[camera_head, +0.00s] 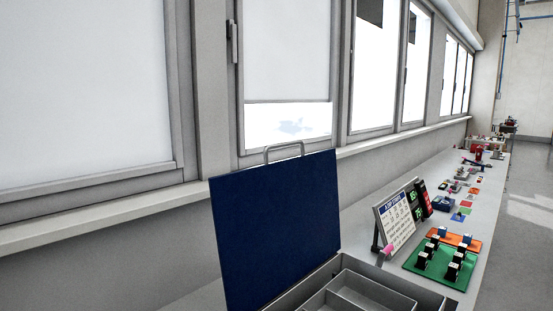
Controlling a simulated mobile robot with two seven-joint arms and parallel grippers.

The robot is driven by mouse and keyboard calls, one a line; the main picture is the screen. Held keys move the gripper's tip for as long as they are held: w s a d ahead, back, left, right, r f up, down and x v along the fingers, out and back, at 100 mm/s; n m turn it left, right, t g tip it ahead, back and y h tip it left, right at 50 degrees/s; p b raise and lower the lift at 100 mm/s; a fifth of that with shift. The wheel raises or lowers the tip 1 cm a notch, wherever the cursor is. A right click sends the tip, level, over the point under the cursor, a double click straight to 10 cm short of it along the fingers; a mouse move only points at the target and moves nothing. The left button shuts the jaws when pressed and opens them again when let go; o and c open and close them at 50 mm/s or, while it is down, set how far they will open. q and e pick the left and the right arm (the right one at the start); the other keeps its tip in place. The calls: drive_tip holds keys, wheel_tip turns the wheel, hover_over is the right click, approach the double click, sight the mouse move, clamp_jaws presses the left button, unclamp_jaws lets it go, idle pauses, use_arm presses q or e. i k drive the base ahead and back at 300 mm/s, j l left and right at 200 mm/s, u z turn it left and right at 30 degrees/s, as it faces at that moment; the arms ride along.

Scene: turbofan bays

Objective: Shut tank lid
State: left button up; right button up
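A blue tank lid (276,232) stands raised, nearly upright, in the lower middle of the head view. A grey metal handle (284,149) sticks up from its top edge. The lid joins the back of a grey open tank (290,296) at the bottom of the picture. Grey inner trays (372,292) show inside the tank, and its front is cut off by the picture's lower edge. Neither of my grippers is in view.
To the right a long grey bench (482,220) runs back along the windows. Floor (534,190) is clear at the far right.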

sight(275, 223)
drive_tip(key=k+j+z, duration=0.1)
drive_tip(key=k+j, duration=0.1)
drive_tip(key=j, duration=0.2)
drive_tip(key=j+z, duration=0.1)
drive_tip(key=j, duration=0.25)
drive_tip(key=k+j, duration=0.15)
drive_tip(key=j, duration=0.15)
drive_tip(key=j+z, duration=0.15)
drive_tip(key=j, duration=0.3)
drive_tip(key=i, duration=0.05)
